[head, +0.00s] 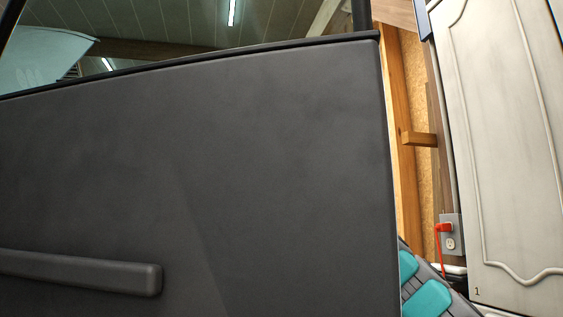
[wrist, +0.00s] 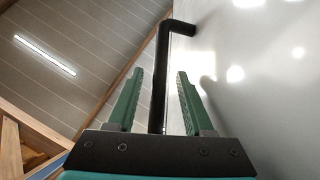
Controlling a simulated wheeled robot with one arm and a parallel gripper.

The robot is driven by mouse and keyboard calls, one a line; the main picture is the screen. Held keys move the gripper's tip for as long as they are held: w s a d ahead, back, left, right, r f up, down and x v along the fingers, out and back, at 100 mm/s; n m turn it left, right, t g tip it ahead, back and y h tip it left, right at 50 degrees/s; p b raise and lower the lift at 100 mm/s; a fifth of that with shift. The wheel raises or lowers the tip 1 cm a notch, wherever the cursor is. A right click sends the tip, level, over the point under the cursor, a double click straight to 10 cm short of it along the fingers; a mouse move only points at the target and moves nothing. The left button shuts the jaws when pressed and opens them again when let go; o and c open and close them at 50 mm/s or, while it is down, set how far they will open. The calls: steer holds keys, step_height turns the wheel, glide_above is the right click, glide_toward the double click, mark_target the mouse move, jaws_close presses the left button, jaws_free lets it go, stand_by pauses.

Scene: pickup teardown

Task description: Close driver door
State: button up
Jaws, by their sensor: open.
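The truck door's dark grey inner panel (head: 250,160) fills most of the head view, with a window along its top edge and a bar-shaped grip (head: 90,273) at the lower left. In the wrist view, my gripper (wrist: 160,73) is open with green fingers pointing up the picture. A black bar-shaped handle (wrist: 161,45) runs up between the fingers in the picture and bends right at its top toward a smooth, shiny light grey surface (wrist: 260,90). I cannot tell whether the fingers touch the handle. My gripper is hidden in the head view.
Right of the door stand a wooden post (head: 398,140) and a pale panelled cabinet door (head: 500,150). An outlet (head: 450,240) holds a red plug. A teal and grey item (head: 428,299) shows at lower right, partly hidden by the panel.

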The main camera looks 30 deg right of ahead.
steer(key=shift+x, duration=0.8)
steer(key=shift+c, duration=0.4)
jaws_close()
stand_by(0.5)
